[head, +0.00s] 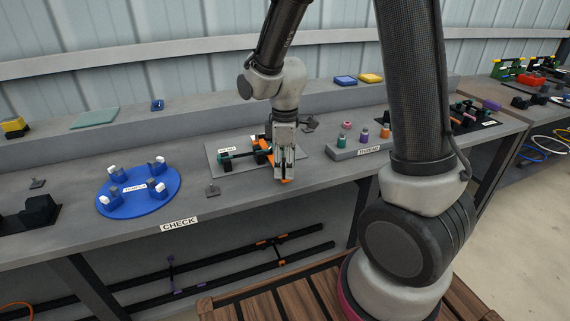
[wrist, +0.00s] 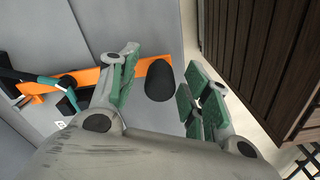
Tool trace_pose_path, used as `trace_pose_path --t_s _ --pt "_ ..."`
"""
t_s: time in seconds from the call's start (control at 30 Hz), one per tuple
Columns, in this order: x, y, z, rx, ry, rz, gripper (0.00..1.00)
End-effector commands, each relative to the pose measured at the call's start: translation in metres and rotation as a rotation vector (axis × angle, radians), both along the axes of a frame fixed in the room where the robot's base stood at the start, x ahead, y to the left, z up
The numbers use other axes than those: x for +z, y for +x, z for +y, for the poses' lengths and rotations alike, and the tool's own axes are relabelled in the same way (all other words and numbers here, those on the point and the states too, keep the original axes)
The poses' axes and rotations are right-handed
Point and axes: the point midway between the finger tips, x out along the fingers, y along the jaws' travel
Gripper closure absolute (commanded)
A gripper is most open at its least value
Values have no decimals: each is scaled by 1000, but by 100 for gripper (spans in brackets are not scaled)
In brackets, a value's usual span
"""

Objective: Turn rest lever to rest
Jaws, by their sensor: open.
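My gripper (head: 286,172) points down over the front of a grey plate on the bench, with its fingers apart. In the wrist view the open gripper (wrist: 162,95) has green-padded fingers on either side of a black rounded knob (wrist: 159,80). An orange bar (wrist: 88,76) runs left from near the knob, partly hidden by the left finger. In the head view a bit of orange (head: 286,181) shows at the fingertips. I take the bar and knob to be the rest lever; its label is not readable. Whether a finger touches the knob, I cannot tell.
The grey plate (head: 213,157) carries a dark bar with green parts (head: 236,155). A blue round fixture (head: 130,205) stands left. A grey block with coloured pegs (head: 346,153) stands right. The bench's front edge is close to my gripper, with a wooden slatted surface (head: 290,296) below.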

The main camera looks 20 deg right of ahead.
Motion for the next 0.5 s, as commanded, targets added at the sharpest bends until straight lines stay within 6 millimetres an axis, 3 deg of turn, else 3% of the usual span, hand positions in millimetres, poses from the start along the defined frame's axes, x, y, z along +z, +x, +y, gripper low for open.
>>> trace_pose_path --t_s 0.17,0.5 --pt "21 1 0 0 2 -5 52" --pt "95 0 0 0 2 -5 52"
